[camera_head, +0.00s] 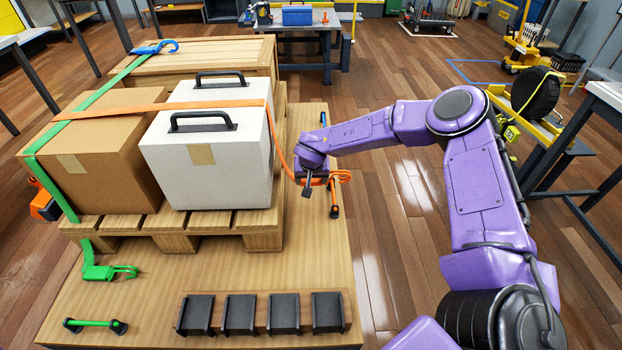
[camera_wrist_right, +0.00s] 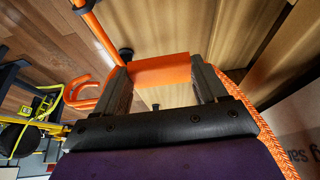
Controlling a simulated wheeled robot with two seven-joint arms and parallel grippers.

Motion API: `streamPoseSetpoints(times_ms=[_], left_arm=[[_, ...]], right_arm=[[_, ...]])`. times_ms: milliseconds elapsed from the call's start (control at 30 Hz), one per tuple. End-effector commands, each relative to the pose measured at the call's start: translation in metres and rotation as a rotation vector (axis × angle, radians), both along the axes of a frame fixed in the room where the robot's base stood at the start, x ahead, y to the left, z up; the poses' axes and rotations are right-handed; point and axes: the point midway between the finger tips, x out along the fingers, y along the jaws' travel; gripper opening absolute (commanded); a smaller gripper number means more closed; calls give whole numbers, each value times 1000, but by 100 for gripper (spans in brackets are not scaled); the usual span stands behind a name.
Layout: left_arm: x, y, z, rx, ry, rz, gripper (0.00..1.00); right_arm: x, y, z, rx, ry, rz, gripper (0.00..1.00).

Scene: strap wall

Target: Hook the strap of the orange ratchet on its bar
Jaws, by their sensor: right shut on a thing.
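My right gripper (camera_head: 312,192) is shut on the orange strap's end fitting, beside the pallet's right side. In the right wrist view an orange block (camera_wrist_right: 162,70) sits between its two fingers, and the orange hook (camera_wrist_right: 78,92) sticks out to the left. The hook also shows in the head view (camera_head: 343,177). The orange bar (camera_head: 333,196) with black ends is right by the hook; the gripper hides part of it. It also shows in the wrist view (camera_wrist_right: 100,32). I cannot tell whether the hook touches it. The orange strap (camera_head: 170,106) crosses the boxes. The orange ratchet (camera_head: 44,203) is at the left edge.
A white case (camera_head: 208,165) and a cardboard box (camera_head: 95,150) stand on the wooden pallet (camera_head: 180,243). A green strap (camera_head: 95,97), green hook (camera_head: 108,272) and green bar (camera_head: 95,323) are at left. Several black blocks (camera_head: 240,314) line the front.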

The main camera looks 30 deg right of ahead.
Motion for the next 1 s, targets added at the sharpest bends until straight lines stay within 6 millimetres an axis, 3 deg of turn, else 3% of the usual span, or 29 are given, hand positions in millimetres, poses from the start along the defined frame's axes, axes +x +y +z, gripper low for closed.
streamPoseSetpoints(times_ms=[400,733,1000], left_arm=[[0,0,-40,0,0,0,45],[0,0,-41,0,0,0,45],[0,0,-41,0,0,0,45]], right_arm=[[0,0,-35,0,0,0,37],[0,0,-57,-1,0,0,37],[0,0,-61,-1,-1,0,37]])
